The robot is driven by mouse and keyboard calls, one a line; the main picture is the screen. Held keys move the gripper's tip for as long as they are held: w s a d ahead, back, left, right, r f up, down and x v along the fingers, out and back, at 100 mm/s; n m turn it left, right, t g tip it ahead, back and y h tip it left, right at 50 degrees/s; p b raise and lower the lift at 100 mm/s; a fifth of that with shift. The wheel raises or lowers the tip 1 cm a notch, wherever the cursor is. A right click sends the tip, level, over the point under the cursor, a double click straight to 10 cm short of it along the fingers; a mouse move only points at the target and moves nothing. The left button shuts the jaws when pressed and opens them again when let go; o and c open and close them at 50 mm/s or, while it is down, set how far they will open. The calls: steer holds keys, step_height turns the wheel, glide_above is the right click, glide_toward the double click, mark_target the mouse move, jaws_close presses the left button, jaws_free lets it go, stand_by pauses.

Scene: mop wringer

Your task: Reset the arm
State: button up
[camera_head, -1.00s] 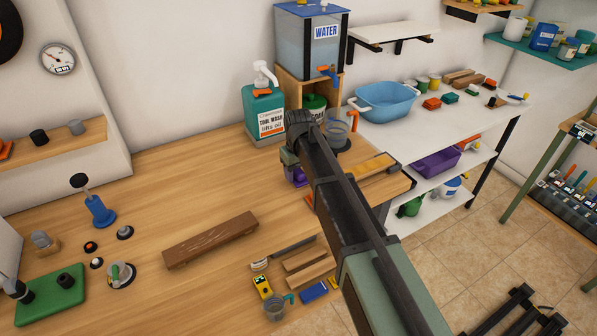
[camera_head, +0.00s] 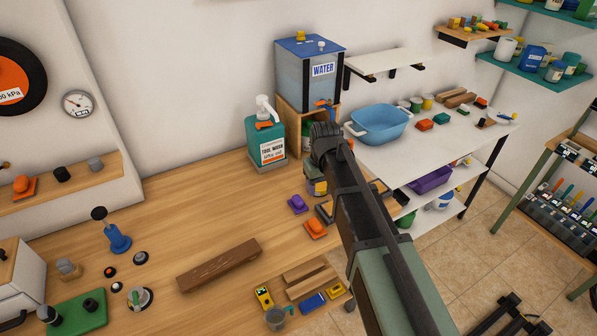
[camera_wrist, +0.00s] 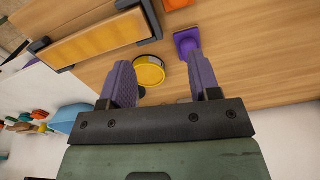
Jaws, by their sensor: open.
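My arm reaches from the lower right over the right end of the wooden workbench (camera_head: 200,235) in the head view. My gripper shows in the wrist view (camera_wrist: 161,78) with its two purple fingers apart and nothing held between them. A round yellow-topped thing (camera_wrist: 149,70) lies beyond the fingers, nearer the left one. A small purple piece (camera_wrist: 187,42) stands on the bench past the right finger; it also shows in the head view (camera_head: 297,203). The arm hides part of the bench's right end.
A brown plank (camera_head: 219,265) lies mid-bench. A blue basin (camera_head: 378,124) sits on the white shelf. The left-middle bench has free room.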

steer(key=s+d+m, duration=0.4)
steer(key=s+d, duration=0.9)
steer(key=s, duration=0.4)
steer(key=shift+s, duration=0.4)
